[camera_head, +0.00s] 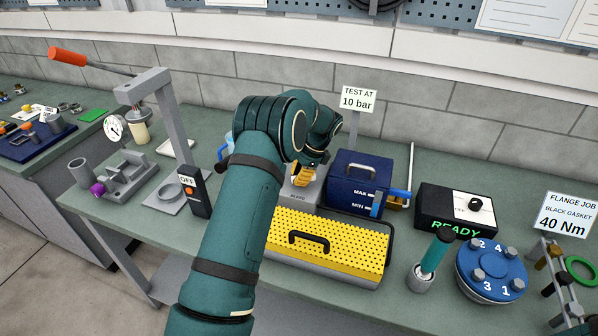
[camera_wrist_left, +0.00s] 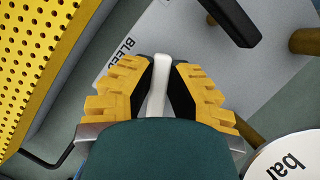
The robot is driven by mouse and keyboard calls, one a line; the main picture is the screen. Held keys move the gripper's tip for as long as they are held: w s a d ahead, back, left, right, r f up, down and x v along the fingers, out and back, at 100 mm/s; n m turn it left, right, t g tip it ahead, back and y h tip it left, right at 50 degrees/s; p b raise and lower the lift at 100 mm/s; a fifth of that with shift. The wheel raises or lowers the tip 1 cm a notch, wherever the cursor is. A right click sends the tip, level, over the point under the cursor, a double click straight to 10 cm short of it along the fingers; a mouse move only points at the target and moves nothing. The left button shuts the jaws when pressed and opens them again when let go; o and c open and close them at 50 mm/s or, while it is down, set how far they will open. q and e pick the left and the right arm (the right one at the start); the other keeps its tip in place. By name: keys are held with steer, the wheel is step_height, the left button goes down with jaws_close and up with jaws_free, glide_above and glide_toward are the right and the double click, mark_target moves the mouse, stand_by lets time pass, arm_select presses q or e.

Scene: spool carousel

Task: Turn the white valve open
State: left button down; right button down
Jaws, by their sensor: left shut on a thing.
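The white valve's handle (camera_wrist_left: 160,82) shows in the left wrist view as a narrow white lever standing between my left gripper's yellow fingers (camera_wrist_left: 158,88). The dark pads close on it from both sides. It sits over a grey block (camera_wrist_left: 230,75) with a partly covered label that starts "BLEE". In the head view my left gripper (camera_head: 302,174) reaches down to this block, left of the blue tank; my arm and fingers hide the handle there. My right gripper is in neither view.
A blue tank (camera_head: 357,184) with MAX and MIN marks stands close right of the gripper. A yellow perforated tray (camera_head: 345,248) with a black handle lies in front. A black READY box (camera_head: 440,213) and blue numbered flange (camera_head: 490,272) stand further right. A round "bar" dial (camera_wrist_left: 287,160) is near the fingers.

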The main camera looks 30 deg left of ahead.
arm_select(q)
steer(key=n+h, duration=0.1)
steer(key=n, duration=0.1)
steer(key=shift+s+d+n+g+p, duration=0.1)
steer(key=shift+s+n+g+p, duration=0.05)
steer(key=shift+n+g+p, duration=0.25)
steer(key=n, duration=0.1)
steer(key=n+h, duration=0.1)
steer(key=shift+s+d+f+n, duration=0.1)
steer(key=shift+d+n, duration=0.1)
steer(key=shift+n, duration=0.2)
steer(key=n, duration=0.2)
steer(key=n+h, duration=0.2)
steer(key=n, duration=0.1)
steer(key=shift+d+n+p, duration=0.3)
steer(key=shift+d+p, duration=0.05)
steer(key=shift+p, duration=0.05)
steer(key=shift+n, duration=0.3)
steer(key=c, duration=0.9)
jaws_free()
steer(key=shift+c, duration=0.2)
